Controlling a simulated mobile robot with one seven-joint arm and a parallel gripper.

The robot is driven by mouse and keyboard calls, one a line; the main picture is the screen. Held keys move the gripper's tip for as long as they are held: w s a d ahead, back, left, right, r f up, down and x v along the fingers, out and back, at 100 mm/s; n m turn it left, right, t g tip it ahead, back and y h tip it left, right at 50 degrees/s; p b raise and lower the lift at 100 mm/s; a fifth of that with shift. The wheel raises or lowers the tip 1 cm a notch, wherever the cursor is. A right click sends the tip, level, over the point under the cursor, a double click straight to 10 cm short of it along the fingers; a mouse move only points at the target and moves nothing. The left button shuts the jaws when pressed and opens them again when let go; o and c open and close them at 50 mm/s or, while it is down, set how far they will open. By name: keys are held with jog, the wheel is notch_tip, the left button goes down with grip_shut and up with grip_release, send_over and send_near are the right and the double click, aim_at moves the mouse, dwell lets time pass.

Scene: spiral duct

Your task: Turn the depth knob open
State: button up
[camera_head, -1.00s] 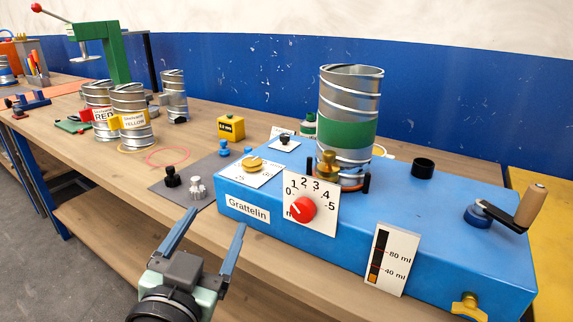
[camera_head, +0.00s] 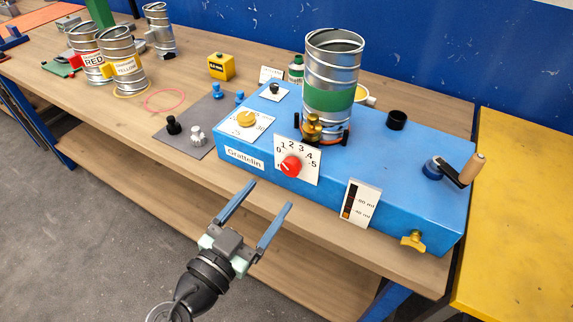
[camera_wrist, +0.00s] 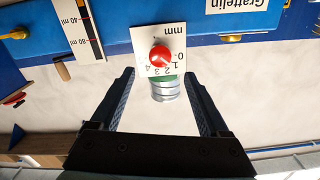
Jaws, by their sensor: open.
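The red depth knob (camera_head: 291,166) sits on a white dial plate (camera_head: 310,172) marked 0 to 5 on the front of the blue Grattelin machine (camera_head: 345,175). A white line shows on the knob, toward the low end of the scale. My gripper (camera_head: 271,194) is open and empty in front of the machine, its two blue fingers pointing at the dial. In the wrist view, upside down, the knob (camera_wrist: 159,56) appears centred between the fingertips (camera_wrist: 160,73), beyond them and apart from them.
A ribbed metal duct with a green band (camera_head: 333,85) stands on the machine. A yellow knob (camera_head: 246,119) is at the left, a brass tap (camera_head: 413,240) low at the right, and a crank handle (camera_head: 468,168) at the far right. The space before the dial looks clear.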

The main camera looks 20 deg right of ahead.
aim_at(289, 170)
jog(key=p+x, duration=0.1)
jog(key=x, duration=0.7)
jog(key=shift+d+p, duration=0.1)
jog(key=shift+p, duration=0.2)
grip_shut()
